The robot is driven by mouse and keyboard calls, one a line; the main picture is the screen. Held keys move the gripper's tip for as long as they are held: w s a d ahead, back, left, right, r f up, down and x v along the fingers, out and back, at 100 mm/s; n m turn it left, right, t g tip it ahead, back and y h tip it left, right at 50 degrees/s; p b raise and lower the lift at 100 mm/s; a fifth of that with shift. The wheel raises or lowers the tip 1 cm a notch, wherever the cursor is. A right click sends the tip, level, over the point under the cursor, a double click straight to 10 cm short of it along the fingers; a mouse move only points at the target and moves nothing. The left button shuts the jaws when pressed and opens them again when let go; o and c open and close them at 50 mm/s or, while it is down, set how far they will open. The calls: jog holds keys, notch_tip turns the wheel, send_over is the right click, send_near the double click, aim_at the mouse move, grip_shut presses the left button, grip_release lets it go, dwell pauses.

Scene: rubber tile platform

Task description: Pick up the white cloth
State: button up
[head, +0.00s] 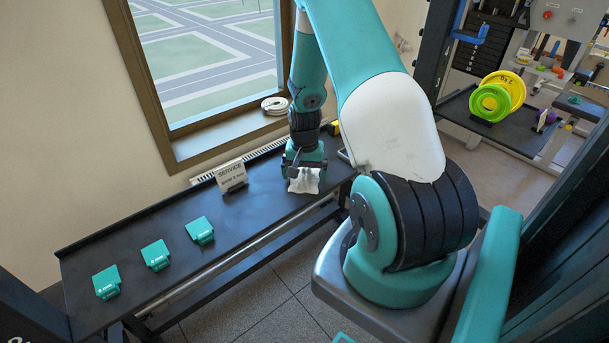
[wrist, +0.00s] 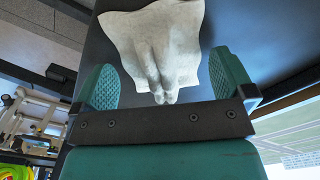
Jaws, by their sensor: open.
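The white cloth (head: 304,180) lies rumpled on the black bench (head: 265,203), near its right end in the head view. In the wrist view the cloth (wrist: 160,45) is spread at the top middle, with raised folds running toward my gripper. My gripper (wrist: 165,80) is open, its two teal ridged fingers apart on either side of the cloth's folded part. In the head view my gripper (head: 304,165) is low over the bench at the cloth, and its body hides part of it. I cannot tell whether the fingers touch the cloth.
Three teal items, left (head: 107,282), middle (head: 156,255) and right (head: 200,230), lie along the bench. A small service sign (head: 231,176) stands left of the cloth. A white coiled item (head: 275,105) is on the window sill. Bench surface between sign and cloth is clear.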

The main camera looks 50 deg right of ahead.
aim_at(305, 171)
jog(key=shift+f, duration=0.25)
jog(key=c, duration=0.8)
jog(key=shift+r, duration=0.1)
notch_tip(305, 171, up, 20)
jog(key=b, duration=0.1)
